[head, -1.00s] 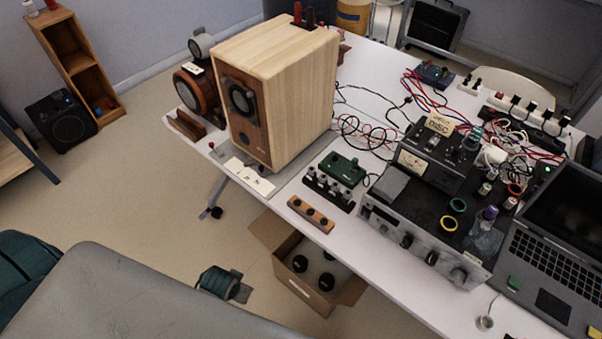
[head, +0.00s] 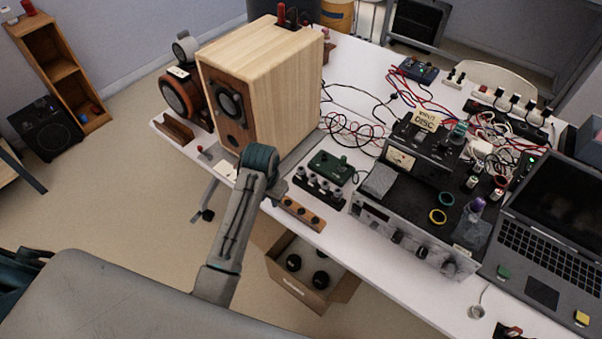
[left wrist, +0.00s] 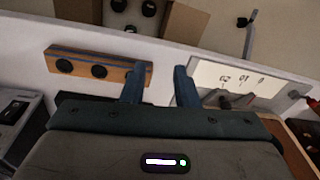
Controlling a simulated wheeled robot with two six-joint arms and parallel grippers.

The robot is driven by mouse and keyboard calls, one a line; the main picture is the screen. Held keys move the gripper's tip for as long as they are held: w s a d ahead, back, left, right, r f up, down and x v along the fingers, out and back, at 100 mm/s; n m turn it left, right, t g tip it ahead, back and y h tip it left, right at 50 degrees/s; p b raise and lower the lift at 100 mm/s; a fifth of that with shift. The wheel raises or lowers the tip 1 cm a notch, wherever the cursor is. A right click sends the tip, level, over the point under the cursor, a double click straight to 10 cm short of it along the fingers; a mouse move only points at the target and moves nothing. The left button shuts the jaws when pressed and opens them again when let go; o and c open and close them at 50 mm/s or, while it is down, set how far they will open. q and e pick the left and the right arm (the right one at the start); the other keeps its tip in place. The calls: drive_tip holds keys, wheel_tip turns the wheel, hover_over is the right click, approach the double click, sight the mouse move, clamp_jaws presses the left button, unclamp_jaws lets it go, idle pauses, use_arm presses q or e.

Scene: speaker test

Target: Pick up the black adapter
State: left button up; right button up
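Several black plugs or adapters (head: 514,101) sit in the white power strip (head: 490,95) at the back right of the table in the head view. I cannot tell which one is the black adapter. My left gripper (left wrist: 159,88) shows in the left wrist view with its two blue-grey fingers apart and nothing between them. It is over the table's front edge, between a wooden block with black knobs (left wrist: 97,69) and a white card (left wrist: 238,78). In the head view the left arm's own links largely hide this gripper, far from the power strip. My right gripper is out of view.
A large wooden speaker (head: 270,85) stands beside the left arm. A silver-fronted amplifier (head: 410,235), a meter box (head: 400,158), tangled cables (head: 350,128) and an open laptop (head: 540,240) crowd the right side. An open cardboard box (head: 335,295) is on the floor below.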

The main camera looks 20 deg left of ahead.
use_arm(q)
drive_tip(key=w+d+r, duration=0.2)
drive_tip(key=w+r, duration=0.1)
drive_tip(key=w, duration=0.5)
wheel_tip(320, 180, up, 5)
drive_tip(key=m+g, duration=0.1)
drive_tip(key=m, duration=0.1)
hover_over(301, 168)
drive_tip(key=f, duration=0.2)
drive_tip(key=f+p, duration=0.1)
drive_tip(key=f, duration=0.2)
drive_tip(key=shift+s+d, duration=0.1)
drive_tip(key=shift+s, duration=0.1)
drive_tip(key=shift+f+p, duration=0.25)
drive_tip(key=shift+p, duration=0.15)
drive_tip(key=f, duration=0.1)
drive_tip(key=f+p, duration=0.1)
drive_tip(key=f, duration=0.1)
drive_tip(key=shift+s+f, duration=0.2)
drive_tip(key=shift+f, duration=0.65)
clamp_jaws()
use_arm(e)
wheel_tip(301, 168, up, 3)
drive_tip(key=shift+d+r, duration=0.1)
